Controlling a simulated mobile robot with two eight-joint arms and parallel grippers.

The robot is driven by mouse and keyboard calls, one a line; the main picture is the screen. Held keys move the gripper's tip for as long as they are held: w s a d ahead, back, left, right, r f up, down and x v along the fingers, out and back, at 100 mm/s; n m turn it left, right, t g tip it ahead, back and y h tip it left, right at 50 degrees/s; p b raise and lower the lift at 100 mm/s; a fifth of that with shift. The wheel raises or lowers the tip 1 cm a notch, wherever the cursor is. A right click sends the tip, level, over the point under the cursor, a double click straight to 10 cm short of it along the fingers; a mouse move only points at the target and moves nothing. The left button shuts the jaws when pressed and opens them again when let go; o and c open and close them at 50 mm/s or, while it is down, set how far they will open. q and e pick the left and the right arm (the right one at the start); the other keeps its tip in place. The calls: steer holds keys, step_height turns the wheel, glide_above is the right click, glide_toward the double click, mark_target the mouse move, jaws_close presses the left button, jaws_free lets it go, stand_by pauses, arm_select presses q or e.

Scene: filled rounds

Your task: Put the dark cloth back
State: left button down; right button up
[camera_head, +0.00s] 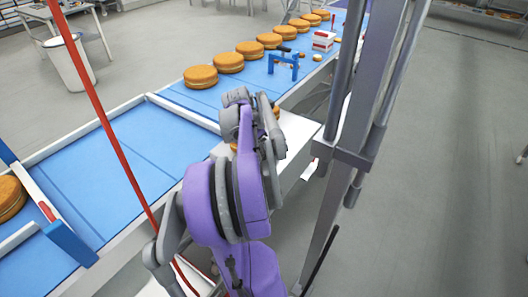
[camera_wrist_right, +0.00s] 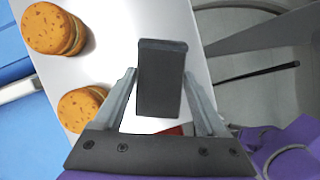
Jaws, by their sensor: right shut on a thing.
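The dark cloth (camera_wrist_right: 162,80) shows in the right wrist view as a dark, flat-looking rectangle between the fingers of my right gripper (camera_wrist_right: 160,100). The gripper is shut on it, above or in front of a white surface (camera_wrist_right: 115,25). In the head view my purple right arm reaches over the edge of the belt line, and its links hide the gripper and the cloth. My left gripper is in neither view.
Two round filled cakes (camera_wrist_right: 55,29) lie on the white surface at left. A blue conveyor (camera_head: 110,170) carries a row of cakes (camera_head: 201,77). A blue frame (camera_head: 284,65) and a red-white box (camera_head: 323,40) stand farther along. Grey posts (camera_head: 365,110) rise at right.

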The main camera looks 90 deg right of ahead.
steer(key=shift+f, duration=1.15)
steer(key=shift+f, duration=0.15)
steer(key=o, duration=1.1)
